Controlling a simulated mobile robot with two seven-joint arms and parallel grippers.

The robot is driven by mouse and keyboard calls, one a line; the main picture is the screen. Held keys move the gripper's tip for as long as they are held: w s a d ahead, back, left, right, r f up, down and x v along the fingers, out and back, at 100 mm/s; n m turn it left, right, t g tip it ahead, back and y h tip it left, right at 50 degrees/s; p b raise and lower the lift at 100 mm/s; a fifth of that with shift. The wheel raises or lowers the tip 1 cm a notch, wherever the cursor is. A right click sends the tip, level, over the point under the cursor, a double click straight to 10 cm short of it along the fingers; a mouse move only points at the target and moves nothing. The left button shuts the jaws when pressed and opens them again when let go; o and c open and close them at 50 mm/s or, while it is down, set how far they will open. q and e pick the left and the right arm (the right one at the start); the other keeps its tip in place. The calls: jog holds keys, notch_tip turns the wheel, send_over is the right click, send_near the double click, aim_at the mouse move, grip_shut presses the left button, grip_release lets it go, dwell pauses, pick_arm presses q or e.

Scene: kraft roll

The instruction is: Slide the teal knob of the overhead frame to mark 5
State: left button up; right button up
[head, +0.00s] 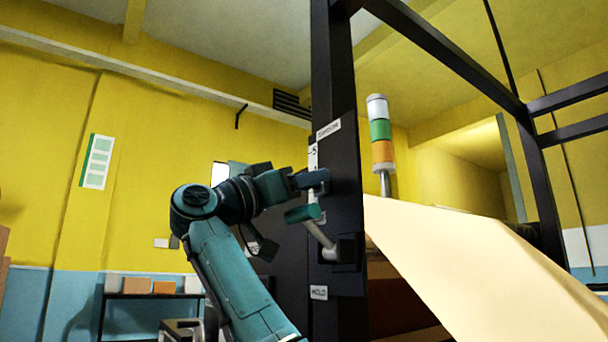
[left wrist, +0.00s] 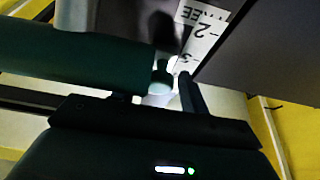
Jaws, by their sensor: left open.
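A dark upright post (head: 341,120) of the overhead frame carries a white scale strip (head: 313,158), with mark 5 near its top. In the left wrist view, the strip (left wrist: 200,35) shows marks 2 and 3. A small teal knob (left wrist: 161,75) sits close to mark 3, between my fingertips. My left gripper (head: 312,182) is open in front of the strip and hides the knob in the head view. In the left wrist view the gripper (left wrist: 166,90) is around or just short of the knob; contact cannot be told. My right gripper is out of view.
Just below my gripper, a lever with a teal handle (head: 301,214) sticks out from the post; the handle (left wrist: 80,62) also looms close in the left wrist view. A HOLD label (head: 319,292) is lower down. A sloping kraft sheet (head: 480,270) and signal lamp (head: 380,130) stand right.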

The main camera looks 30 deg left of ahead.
pick_arm(q)
jog(key=shift+c, duration=0.2)
grip_shut()
notch_tip(320, 180, up, 8)
jog(key=shift+r, duration=0.1)
jog(key=shift+s+r, duration=0.15)
jog(key=shift+r, duration=0.05)
jog(key=shift+a, duration=0.1)
jog(key=shift+c, duration=0.8)
grip_release()
jog(key=shift+r, duration=0.1)
jog(key=shift+o, duration=1)
jog(key=shift+f, duration=0.2)
